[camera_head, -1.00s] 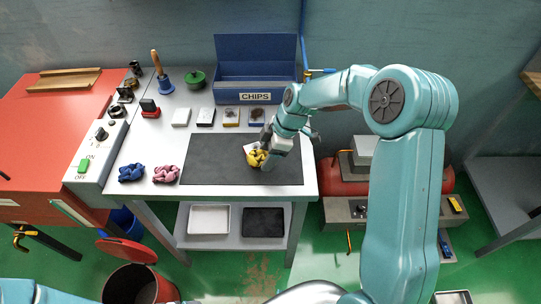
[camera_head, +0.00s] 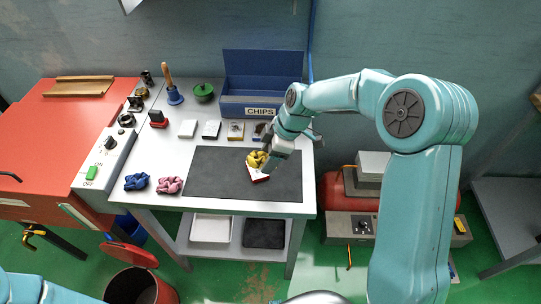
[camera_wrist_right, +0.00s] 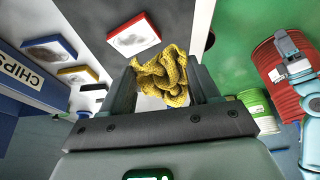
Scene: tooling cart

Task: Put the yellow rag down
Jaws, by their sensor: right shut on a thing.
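My right gripper (camera_head: 262,164) is shut on the yellow rag (camera_head: 257,158), a crumpled knot. In the right wrist view the rag (camera_wrist_right: 160,78) sits between the two fingers of the gripper (camera_wrist_right: 166,90). In the head view it overlaps the back part of a red-edged white tile (camera_head: 258,174), which lies on the dark mat (camera_head: 215,180). I cannot tell whether the rag touches the tile or hangs above it. My left arm shows only at the bottom left; its gripper is out of view.
A blue rag (camera_head: 137,182) and a pink rag (camera_head: 170,185) lie left of the mat. Several tiles line its back edge, before the blue CHIPS box (camera_head: 262,99). The mat's left half is clear. A bell (camera_head: 174,95) and green pot (camera_head: 204,93) stand behind.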

